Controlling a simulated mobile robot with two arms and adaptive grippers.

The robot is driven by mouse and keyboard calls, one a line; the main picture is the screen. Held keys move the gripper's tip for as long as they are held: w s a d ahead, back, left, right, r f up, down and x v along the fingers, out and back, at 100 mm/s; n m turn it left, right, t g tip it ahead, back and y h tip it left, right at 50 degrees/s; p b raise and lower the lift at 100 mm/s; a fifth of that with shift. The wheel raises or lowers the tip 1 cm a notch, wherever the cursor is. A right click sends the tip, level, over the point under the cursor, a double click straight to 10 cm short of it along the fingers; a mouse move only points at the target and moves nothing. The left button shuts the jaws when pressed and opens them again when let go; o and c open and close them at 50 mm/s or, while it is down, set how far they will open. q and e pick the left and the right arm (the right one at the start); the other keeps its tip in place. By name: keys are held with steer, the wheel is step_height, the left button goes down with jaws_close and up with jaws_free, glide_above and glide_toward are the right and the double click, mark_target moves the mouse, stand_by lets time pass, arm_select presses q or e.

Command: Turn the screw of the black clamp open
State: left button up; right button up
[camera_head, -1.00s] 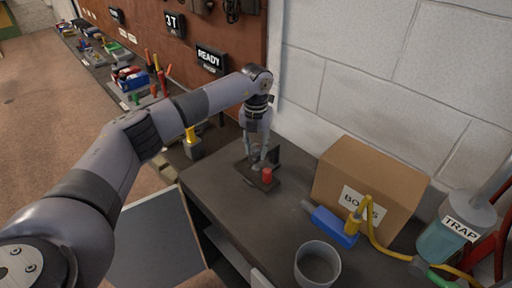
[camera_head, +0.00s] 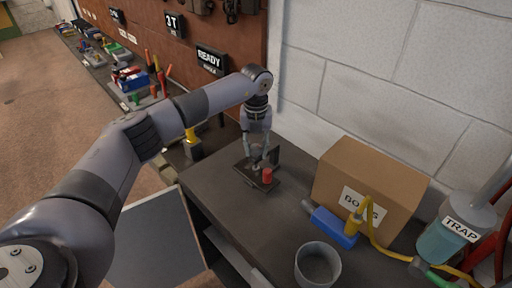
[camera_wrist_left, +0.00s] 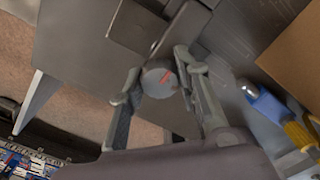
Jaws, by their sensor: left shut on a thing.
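The black clamp (camera_head: 245,174) sits near the back left edge of the dark bench, with a small red cylinder (camera_head: 267,175) at its front. My left gripper (camera_head: 258,158) points down over the clamp from above. In the left wrist view, its two fingers are shut on the round grey knob of the clamp's screw (camera_wrist_left: 157,82), one on each side. A red line marks the knob's face, slanting up to the right. Part of the clamp's dark body (camera_wrist_left: 136,27) shows beyond the knob. The screw's thread is hidden. My right gripper is not in view.
A cardboard box (camera_head: 400,182), a blue and yellow tool (camera_head: 335,227) and a grey cup (camera_head: 317,266) stand right of the clamp on the bench. A labelled trap vessel (camera_head: 450,238) is at the far right. The bench between clamp and cup is clear.

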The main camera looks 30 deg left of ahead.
mark_target(256, 147)
arm_select(q)
steer(key=o, duration=1.2)
step_height(256, 147, up, 12)
steer(key=shift+r, duration=0.1)
